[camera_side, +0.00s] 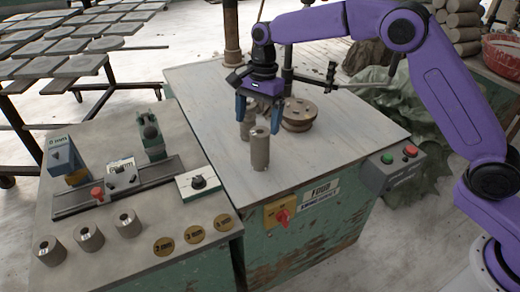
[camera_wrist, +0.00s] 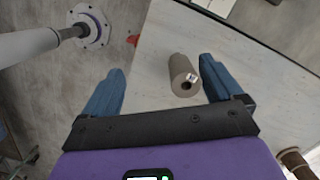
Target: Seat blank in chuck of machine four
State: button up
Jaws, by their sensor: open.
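A grey-brown cylindrical blank (camera_side: 260,149) stands upright on the pale top of the machine marked FOUR (camera_side: 320,190). In the wrist view the blank (camera_wrist: 179,70) shows a dark hole and a small white mark at its end, and lies between the finger lines, closer to the right finger. My gripper (camera_side: 258,124) has its blue fingers apart, above and behind the blank in the side view; the wrist view shows the open gripper (camera_wrist: 161,66) empty. A second similar cylinder (camera_side: 248,119) stands behind, partly hidden by a finger. A brown round fixture (camera_side: 299,114), apparently the chuck, sits right of it.
A bench at left holds a rail fixture (camera_side: 120,180), several short bored cylinders (camera_side: 88,237) and brass discs (camera_side: 194,234). A dark post with a side arm (camera_side: 288,70) rises behind the gripper. A button box (camera_side: 393,165) hangs at the right edge. The front tabletop is clear.

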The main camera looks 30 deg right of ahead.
aim_at(260, 140)
jog(key=w+d+r+m+h, duration=0.1)
jog(key=w+d+r+m, duration=0.25)
jog(key=w+m, duration=0.3)
jog(key=shift+n+t, duration=0.3)
jog(key=shift+n, duration=0.05)
jog(key=f, duration=1.7)
jog(key=shift+w+d+f, duration=0.3)
jog(key=shift+d+f, duration=0.05)
jog(key=shift+c, duration=0.2)
jog(key=shift+r, duration=0.1)
jog(key=c, duration=1.5)
